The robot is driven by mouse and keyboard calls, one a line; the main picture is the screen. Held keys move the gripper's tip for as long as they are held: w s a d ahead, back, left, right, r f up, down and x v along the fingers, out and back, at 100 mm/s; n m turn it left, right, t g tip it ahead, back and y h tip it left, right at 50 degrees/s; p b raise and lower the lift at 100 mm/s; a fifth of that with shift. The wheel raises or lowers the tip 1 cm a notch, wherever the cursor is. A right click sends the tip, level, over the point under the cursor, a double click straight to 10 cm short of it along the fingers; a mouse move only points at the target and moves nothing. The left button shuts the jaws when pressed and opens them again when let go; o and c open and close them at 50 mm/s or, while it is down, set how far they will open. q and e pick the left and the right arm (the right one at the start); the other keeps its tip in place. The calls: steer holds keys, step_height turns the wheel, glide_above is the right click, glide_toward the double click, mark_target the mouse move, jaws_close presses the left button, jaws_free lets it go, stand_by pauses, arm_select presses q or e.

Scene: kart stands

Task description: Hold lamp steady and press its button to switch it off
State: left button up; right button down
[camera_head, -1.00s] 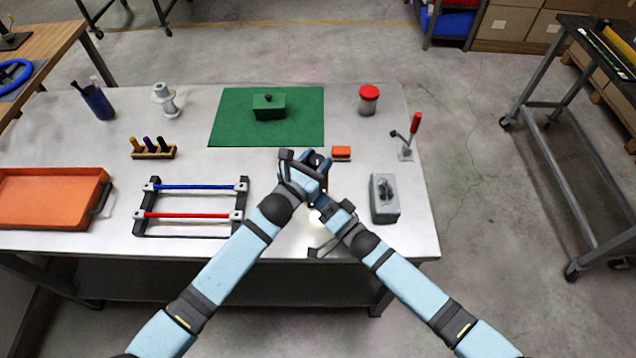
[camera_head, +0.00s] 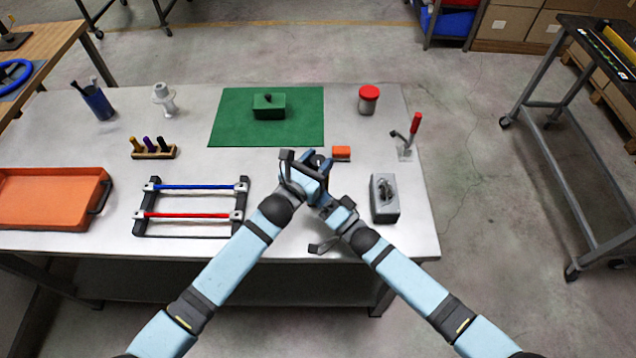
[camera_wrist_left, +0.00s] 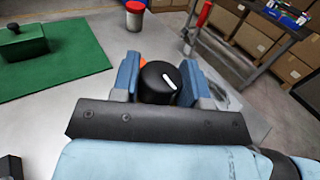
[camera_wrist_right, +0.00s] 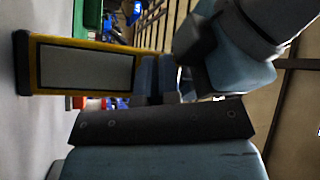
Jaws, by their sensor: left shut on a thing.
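The lamp is mostly hidden behind my grippers in the head view. Its black round top (camera_head: 319,161) with a white mark shows there, and in the left wrist view (camera_wrist_left: 158,82) it sits between my left fingers. My left gripper (camera_head: 309,160) is shut on the lamp's top. In the right wrist view the lamp's yellow frame and grey, unlit panel (camera_wrist_right: 84,67) stand close to my right fingertips. My right gripper (camera_wrist_right: 158,70) looks shut and empty, beside the upper end of the lamp. I cannot tell whether it touches the lamp. The button is not clearly visible.
A grey box (camera_head: 384,199) and a red-handled clamp (camera_head: 409,141) stand to the right. A rack with blue and red rods (camera_head: 190,205) lies left. A green mat (camera_head: 226,126) lies behind.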

arm_select(q)
steer(key=shift+s+f, duration=0.15)
steer(key=shift+f, duration=0.15)
steer(key=shift+w+a+r, duration=0.15)
steer(key=shift+w+a, duration=0.15)
arm_select(e)
steer(key=shift+s+a+r, duration=0.2)
steer(key=shift+s, duration=0.45)
steer(key=shift+s+a+r, duration=0.15)
steer(key=shift+s+a, duration=0.05)
steer(key=shift+s, duration=0.4)
arm_select(q)
steer(key=shift+w, duration=0.1)
steer(key=shift+s+d, duration=0.25)
arm_select(e)
steer(key=s, duration=0.4)
steer(key=shift+s+d+f, duration=0.1)
steer(key=shift+s+d, duration=0.15)
arm_select(q)
steer(key=o, duration=1.2)
arm_select(e)
steer(key=shift+w, duration=0.1)
